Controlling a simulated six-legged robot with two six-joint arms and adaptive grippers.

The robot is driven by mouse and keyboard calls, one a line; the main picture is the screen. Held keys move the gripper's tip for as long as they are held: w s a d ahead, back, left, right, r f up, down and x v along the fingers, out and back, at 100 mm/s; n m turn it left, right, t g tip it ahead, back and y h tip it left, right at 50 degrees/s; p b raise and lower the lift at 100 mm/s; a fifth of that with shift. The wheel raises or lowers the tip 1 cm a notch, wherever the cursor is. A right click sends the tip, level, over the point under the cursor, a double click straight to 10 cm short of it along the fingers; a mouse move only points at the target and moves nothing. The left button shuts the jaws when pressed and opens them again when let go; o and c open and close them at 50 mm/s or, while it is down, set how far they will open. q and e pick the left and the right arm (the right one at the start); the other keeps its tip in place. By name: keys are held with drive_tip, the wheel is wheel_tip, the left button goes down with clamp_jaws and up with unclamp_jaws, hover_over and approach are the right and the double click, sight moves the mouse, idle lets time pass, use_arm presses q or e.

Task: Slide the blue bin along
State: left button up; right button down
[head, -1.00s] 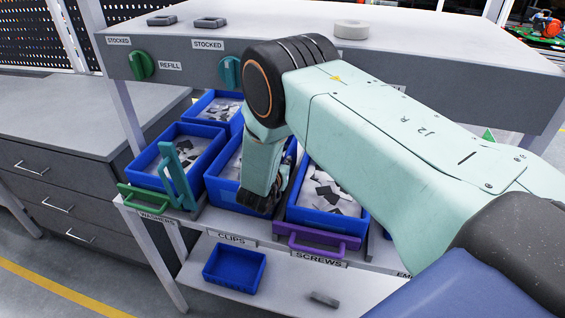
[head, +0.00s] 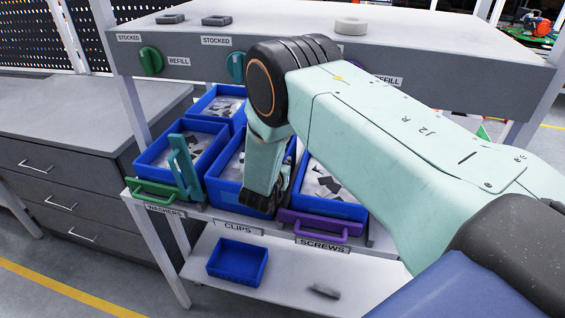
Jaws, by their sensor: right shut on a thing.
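The blue bin in the CLIPS lane (head: 222,195) holds small grey pieces and sits between the WASHERS and SCREWS bins. My right gripper (head: 262,204) points down at this bin's front end and is shut on it; the fingertips are dark and the exact contact is partly hidden. My right forearm covers part of the bin's right side and the area behind it. My left gripper is out of view.
The WASHERS bin (head: 150,157) has a green front bar (head: 165,192), with a teal bar (head: 184,165) upright beside it. The SCREWS bin (head: 335,206) has a purple bar (head: 320,226). A small blue bin (head: 237,262) and a grey piece (head: 325,290) lie on the lower shelf.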

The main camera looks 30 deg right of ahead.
drive_tip(key=shift+f, duration=0.1)
drive_tip(key=c, duration=1.8)
unclamp_jaws()
drive_tip(key=shift+c, duration=0.2)
drive_tip(key=o, duration=0.5)
drive_tip(key=shift+w+d, duration=0.2)
drive_tip(key=shift+s+a, duration=0.15)
drive_tip(key=v, duration=1)
drive_tip(key=shift+s+a+r, duration=0.1)
drive_tip(key=shift+a+r, duration=0.05)
drive_tip(key=shift+r, duration=0.1)
drive_tip(key=shift+s+a+r, duration=0.15)
drive_tip(key=shift+s+a, duration=0.25)
drive_tip(key=shift+s, duration=0.05)
drive_tip(key=shift+s+a, duration=0.1)
